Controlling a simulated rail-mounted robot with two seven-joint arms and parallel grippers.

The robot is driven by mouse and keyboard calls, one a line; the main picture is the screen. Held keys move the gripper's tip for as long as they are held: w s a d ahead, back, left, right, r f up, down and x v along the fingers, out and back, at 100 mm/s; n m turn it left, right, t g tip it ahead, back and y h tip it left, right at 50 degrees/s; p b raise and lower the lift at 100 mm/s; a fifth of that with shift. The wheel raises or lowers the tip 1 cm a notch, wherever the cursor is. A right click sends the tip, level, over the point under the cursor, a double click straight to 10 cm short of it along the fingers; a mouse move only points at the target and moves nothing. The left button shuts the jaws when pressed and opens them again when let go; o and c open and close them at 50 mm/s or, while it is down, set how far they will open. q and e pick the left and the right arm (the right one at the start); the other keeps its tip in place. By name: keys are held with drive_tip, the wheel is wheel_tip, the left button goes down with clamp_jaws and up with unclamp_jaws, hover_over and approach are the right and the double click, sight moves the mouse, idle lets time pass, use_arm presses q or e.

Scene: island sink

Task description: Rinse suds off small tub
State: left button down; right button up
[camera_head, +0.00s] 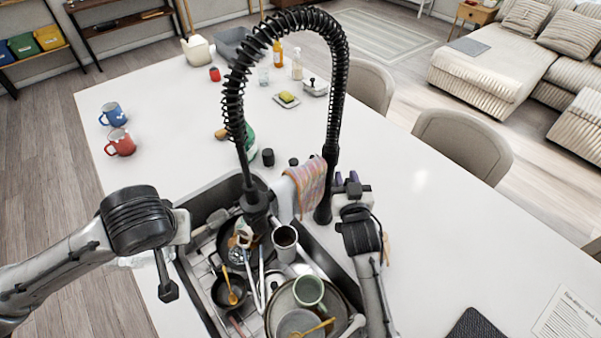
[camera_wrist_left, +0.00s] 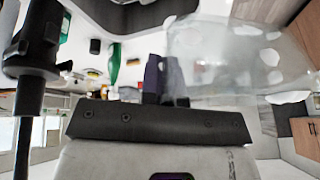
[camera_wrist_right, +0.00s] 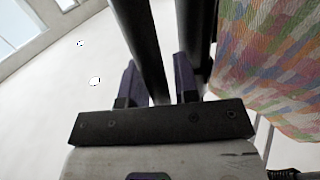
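The small tub (camera_wrist_left: 215,55) is translucent, with white suds patches on its wall. My left gripper (camera_wrist_left: 166,85) is shut on its edge. My right gripper (camera_head: 350,184) is open beside the faucet's base. In the right wrist view dark faucet posts (camera_wrist_right: 140,45) run by its parted fingers (camera_wrist_right: 158,85); contact is unclear.
The sink holds pans, a grey mug (camera_head: 285,240), a green mug (camera_head: 309,290), plates and utensils. A striped cloth (camera_head: 308,182) hangs by the faucet. A green bottle (camera_head: 249,138) stands behind. Blue (camera_head: 113,114) and red (camera_head: 121,143) mugs stand left; the right counter is mostly clear.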

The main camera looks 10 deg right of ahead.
drive_tip(key=shift+w, duration=0.3)
clamp_jaws()
idle(0.3)
